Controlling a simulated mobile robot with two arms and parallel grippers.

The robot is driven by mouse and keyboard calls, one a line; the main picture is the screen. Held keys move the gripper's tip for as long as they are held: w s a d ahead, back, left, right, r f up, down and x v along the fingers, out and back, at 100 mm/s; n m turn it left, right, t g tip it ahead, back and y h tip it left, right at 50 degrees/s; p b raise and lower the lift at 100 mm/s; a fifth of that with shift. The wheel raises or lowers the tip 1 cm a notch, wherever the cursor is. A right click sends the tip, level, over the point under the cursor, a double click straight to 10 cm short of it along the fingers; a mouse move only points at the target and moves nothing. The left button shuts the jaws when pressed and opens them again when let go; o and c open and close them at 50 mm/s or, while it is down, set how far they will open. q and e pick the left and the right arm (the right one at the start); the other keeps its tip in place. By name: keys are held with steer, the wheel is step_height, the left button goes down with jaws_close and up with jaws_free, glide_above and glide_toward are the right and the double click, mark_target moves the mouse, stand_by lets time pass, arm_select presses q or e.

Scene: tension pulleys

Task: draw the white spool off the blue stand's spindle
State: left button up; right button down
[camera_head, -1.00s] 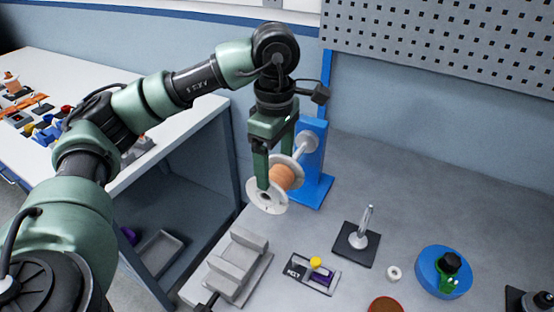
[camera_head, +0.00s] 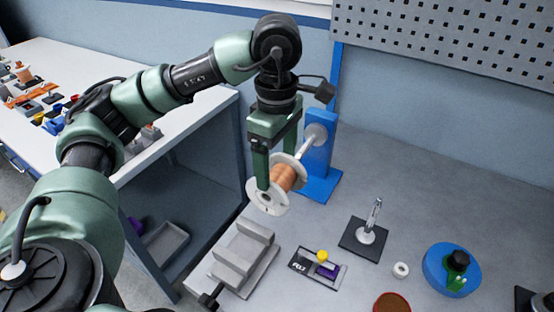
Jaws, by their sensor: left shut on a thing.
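The white spool (camera_head: 267,197) is wound with copper-coloured wire and sits in the middle of the view, its axis tilted toward the stand. My left gripper (camera_head: 277,172) reaches down from above and is shut on the spool, with its fingers around the wound part and the flanges. The blue stand (camera_head: 322,155) rises behind and to the right. Its pale spindle (camera_head: 305,146) runs from a round white disc toward the spool's rear flange. I cannot tell whether the spindle's tip is still inside the spool. My right gripper is not in view.
Below the spool is a grey vise-like block (camera_head: 242,255). Right of it are a small labelled plate (camera_head: 318,266) with a yellow knob, an upright metal post on a black base (camera_head: 358,244), a white ring (camera_head: 401,270) and a blue disc (camera_head: 440,272). The bench behind these is clear.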

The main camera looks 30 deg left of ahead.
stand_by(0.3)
arm_select(q)
steer(key=shift+s, duration=0.15)
steer(key=shift+s+d+b, duration=0.1)
steer(key=shift+s+b, duration=0.6)
steer(key=shift+s, duration=0.95)
stand_by(0.3)
steer(key=shift+s+b, duration=0.35)
steer(key=shift+s, duration=0.05)
steer(key=shift+s+d, duration=0.1)
steer(key=shift+s, duration=1.25)
steer(key=shift+s, duration=0.1)
